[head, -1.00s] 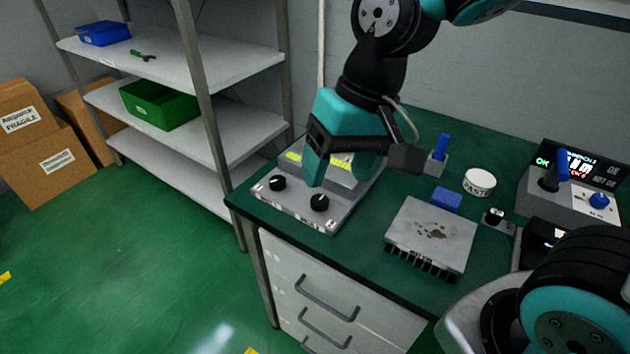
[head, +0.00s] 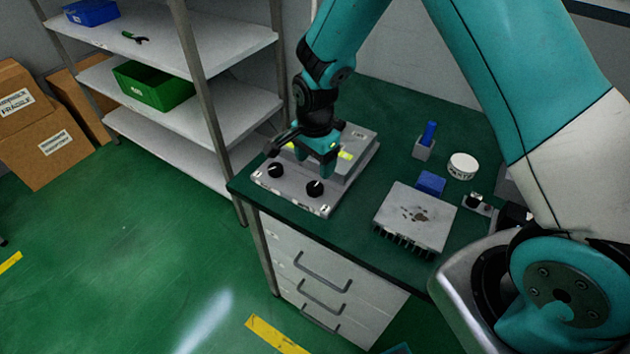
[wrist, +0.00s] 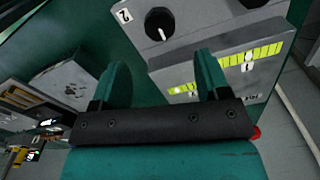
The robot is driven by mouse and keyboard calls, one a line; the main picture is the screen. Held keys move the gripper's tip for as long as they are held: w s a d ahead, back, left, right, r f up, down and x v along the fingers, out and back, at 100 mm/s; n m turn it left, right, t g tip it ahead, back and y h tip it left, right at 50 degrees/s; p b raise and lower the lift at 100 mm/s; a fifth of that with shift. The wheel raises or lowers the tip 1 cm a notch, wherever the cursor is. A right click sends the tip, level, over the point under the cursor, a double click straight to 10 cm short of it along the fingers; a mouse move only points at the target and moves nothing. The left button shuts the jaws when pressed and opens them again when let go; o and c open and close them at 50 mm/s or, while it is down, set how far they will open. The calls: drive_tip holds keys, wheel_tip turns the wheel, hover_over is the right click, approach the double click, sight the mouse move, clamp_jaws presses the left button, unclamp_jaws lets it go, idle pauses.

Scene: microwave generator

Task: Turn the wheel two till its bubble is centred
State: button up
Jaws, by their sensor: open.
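Wheel two (head: 315,188) is the right-hand black knob on the grey box (head: 307,205). In the wrist view wheel two (wrist: 160,22) stands beside a "2" label, its white pointer line showing. My gripper (head: 318,168) is open and empty, pointing down over the box just behind wheel two. In the wrist view the wheel lies beyond the fingertips (wrist: 163,70), not between them. A yellow-green vial (wrist: 185,89) is partly hidden by a finger; a pale spot, likely its bubble, shows near its left end. Another vial (wrist: 265,53) has a pale mark near its middle.
A second knob (head: 275,169) sits left of wheel two. On the green bench, a finned metal block (head: 415,215), a blue block (head: 430,183), a white round tin (head: 462,166) and a holder with a blue handle (head: 428,135) stand to the right. Shelves are left.

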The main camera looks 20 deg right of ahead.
sight(315, 186)
wheel_tip(315, 186, down, 9)
drive_tip(key=shift+r+p, duration=0.2)
drive_tip(key=shift+p, duration=0.6)
drive_tip(key=c, duration=0.9)
